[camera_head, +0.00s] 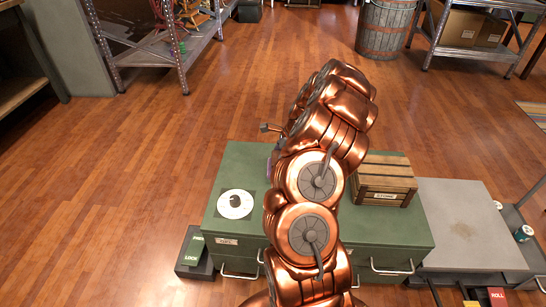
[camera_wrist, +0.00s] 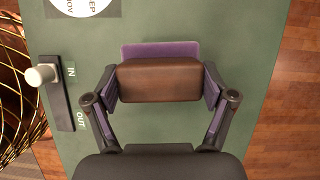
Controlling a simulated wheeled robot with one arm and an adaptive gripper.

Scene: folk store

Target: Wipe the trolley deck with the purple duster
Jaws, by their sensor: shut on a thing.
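My gripper (camera_wrist: 161,86) is shut on the purple duster (camera_wrist: 160,50), a brown block with a purple pad under it. The duster is over the green cabinet top (camera_wrist: 250,30), near the slide lever; I cannot tell whether its pad touches the surface. In the head view my copper arm hides the gripper and nearly all of the duster. The flat grey deck (camera_head: 465,220), which looks like the trolley deck, is at the right beside the green cabinet (camera_head: 385,235).
A wooden crate (camera_head: 384,180) stands on the cabinet's right part. A white round label (camera_head: 235,204) is on its left part. A lever with IN and OUT marks (camera_wrist: 60,95) stands up near the duster. Pedals (camera_head: 498,296) and cans (camera_head: 523,233) are by the grey deck.

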